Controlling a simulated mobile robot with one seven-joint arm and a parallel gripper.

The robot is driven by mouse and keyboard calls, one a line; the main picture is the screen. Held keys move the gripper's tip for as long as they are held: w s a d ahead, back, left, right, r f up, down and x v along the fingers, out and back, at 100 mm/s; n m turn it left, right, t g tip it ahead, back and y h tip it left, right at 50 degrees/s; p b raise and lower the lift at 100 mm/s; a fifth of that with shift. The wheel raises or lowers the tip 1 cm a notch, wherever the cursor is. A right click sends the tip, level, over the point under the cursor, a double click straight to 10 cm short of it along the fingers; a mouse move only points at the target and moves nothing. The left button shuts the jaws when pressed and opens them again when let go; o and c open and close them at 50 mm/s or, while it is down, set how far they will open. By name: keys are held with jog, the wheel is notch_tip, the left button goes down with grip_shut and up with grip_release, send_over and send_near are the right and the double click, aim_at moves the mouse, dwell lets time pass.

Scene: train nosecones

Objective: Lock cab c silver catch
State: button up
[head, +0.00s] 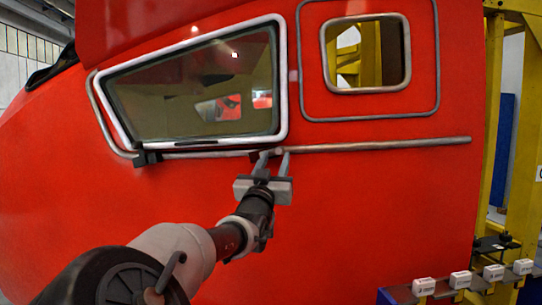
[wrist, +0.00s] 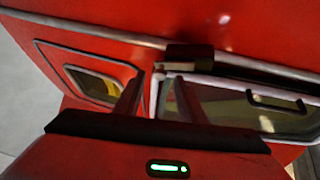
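The red cab (head: 380,200) fills most of the head view. Its large silver-framed window (head: 190,90) has a dark block (head: 148,158) at its lower left corner. My gripper (head: 274,158) is at the window's lower right corner, with its two fingers spread apart. In the wrist view my gripper (wrist: 160,95) has a small silver piece (wrist: 158,80), seemingly the catch, in the gap between its fingers. A dark block (wrist: 190,56) sits just beyond the fingers. I cannot tell whether either finger touches the silver piece, and no label shows which cab this is.
A silver rail (head: 390,145) runs right from the gripper along the cab. A smaller window (head: 366,53) is at upper right. Yellow framework (head: 522,150) and several white labelled blocks (head: 424,287) on a ledge stand at the right. A black handle (wrist: 275,100) shows on the large window.

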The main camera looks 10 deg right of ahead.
aim_at(273, 153)
jog(key=shift+x, duration=1.15)
grip_shut()
